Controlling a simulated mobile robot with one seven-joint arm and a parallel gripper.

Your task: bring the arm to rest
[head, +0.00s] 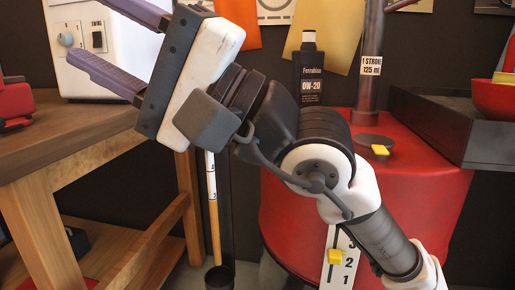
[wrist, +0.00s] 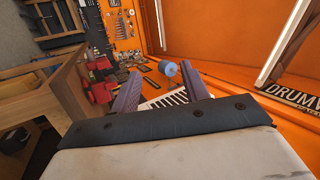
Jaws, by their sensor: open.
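My gripper (head: 117,46) is raised at the upper left of the head view, with its two purple-grey fingers spread apart and nothing between them. My arm reaches up to it from the lower right, in front of a red drum. In the wrist view my gripper (wrist: 160,92) also shows open, its two fingers standing apart above the dark palm edge. The fingers appear clear of the wooden bench (head: 60,155), though one overlaps a white box (head: 110,30) in the head view; the distance between them cannot be told.
The red drum (head: 285,225) stands behind my arm, with a dark bottle (head: 310,70) above it. A dark tray (head: 440,125) with a red bowl (head: 494,98) is at the right. In the wrist view, a blue roll (wrist: 167,68) and tools on an orange wall (wrist: 215,30) show.

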